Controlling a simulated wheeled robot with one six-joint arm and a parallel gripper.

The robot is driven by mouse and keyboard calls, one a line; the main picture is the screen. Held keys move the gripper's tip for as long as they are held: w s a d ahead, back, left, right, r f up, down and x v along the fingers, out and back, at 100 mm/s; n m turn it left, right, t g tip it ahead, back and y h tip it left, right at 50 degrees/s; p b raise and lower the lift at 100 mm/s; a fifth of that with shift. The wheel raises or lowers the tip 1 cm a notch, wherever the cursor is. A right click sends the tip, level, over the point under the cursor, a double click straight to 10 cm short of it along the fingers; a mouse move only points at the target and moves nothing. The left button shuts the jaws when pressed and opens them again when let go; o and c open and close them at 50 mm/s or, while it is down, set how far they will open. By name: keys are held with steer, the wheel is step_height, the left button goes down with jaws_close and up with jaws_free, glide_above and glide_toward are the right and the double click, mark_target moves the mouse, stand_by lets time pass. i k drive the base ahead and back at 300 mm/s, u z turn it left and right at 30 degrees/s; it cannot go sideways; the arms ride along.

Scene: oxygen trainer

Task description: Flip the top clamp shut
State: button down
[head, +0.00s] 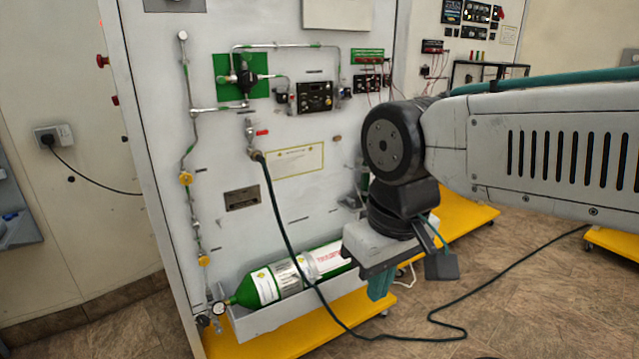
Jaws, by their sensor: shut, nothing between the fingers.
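The trainer panel (225,150) stands upright at left centre. My gripper (381,284) points down in front of the cylinder's right end, shut and empty. My wrist hides that end.
A dark green hose (281,215) hangs from the panel's middle valve and runs over the tray to the floor. Gauges and a black meter box (314,97) sit higher up. The yellow base (310,332) juts out below. Tiled floor (520,300) at right is mostly clear.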

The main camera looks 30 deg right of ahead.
mark_target(365, 169)
steer(key=u, duration=0.05)
steer(key=k, duration=0.2)
steer(key=z, duration=0.55)
steer(key=i, duration=0.55)
steer(key=z, duration=0.7)
steer(key=i, duration=1.2)
steer(key=u, duration=0.6)
